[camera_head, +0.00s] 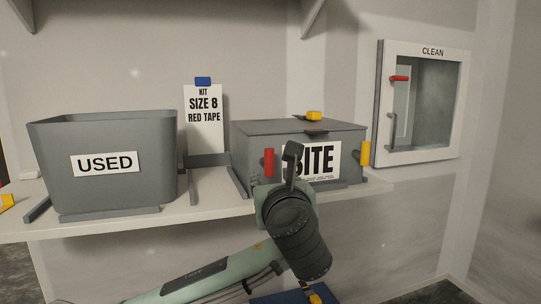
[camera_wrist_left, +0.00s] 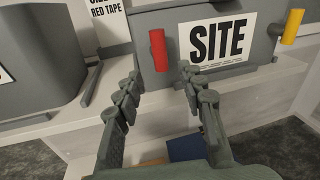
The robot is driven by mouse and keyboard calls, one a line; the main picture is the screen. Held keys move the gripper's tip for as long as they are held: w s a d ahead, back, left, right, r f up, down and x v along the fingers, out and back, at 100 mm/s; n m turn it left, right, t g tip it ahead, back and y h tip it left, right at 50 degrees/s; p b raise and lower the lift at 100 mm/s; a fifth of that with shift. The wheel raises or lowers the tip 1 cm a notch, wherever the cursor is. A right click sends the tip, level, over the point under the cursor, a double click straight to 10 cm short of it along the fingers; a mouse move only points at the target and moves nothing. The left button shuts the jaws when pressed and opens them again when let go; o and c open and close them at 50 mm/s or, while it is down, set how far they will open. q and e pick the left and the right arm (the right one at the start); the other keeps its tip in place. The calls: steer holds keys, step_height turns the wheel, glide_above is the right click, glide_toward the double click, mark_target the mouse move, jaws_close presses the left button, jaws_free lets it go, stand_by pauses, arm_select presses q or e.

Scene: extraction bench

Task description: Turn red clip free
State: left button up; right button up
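A red clip (camera_head: 269,161) stands upright on the front of the grey box labelled SITE (camera_head: 245,150), left of the label. The red clip also shows in the left wrist view (camera_wrist_left: 158,50), just beyond my fingertips. A yellow clip (camera_head: 364,152) stands at the right end of the same box front. My left gripper (camera_head: 292,158) is in front of the box and covers part of the label. In the left wrist view my left gripper (camera_wrist_left: 162,72) is open, its two fingers apart with nothing between them. My right gripper is not in view.
A grey bin labelled USED (camera_head: 150,186) stands left on the white shelf (camera_head: 205,207). A kit card (camera_head: 204,135) stands between bin and box. A yellow tab (camera_head: 314,116) tops the box.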

mark_target(270, 161)
arm_select(q)
steer(key=shift+m, duration=0.4)
steer(key=w, duration=0.2)
steer(key=w+r, duration=0.1)
steer(key=w, duration=0.3)
steer(key=shift+w+a+r+p, duration=0.25)
steer(key=shift+a+r+p, duration=0.1)
steer(key=shift+p, duration=0.05)
steer(key=shift+w, duration=0.5)
steer(key=c, duration=0.7)
jaws_close()
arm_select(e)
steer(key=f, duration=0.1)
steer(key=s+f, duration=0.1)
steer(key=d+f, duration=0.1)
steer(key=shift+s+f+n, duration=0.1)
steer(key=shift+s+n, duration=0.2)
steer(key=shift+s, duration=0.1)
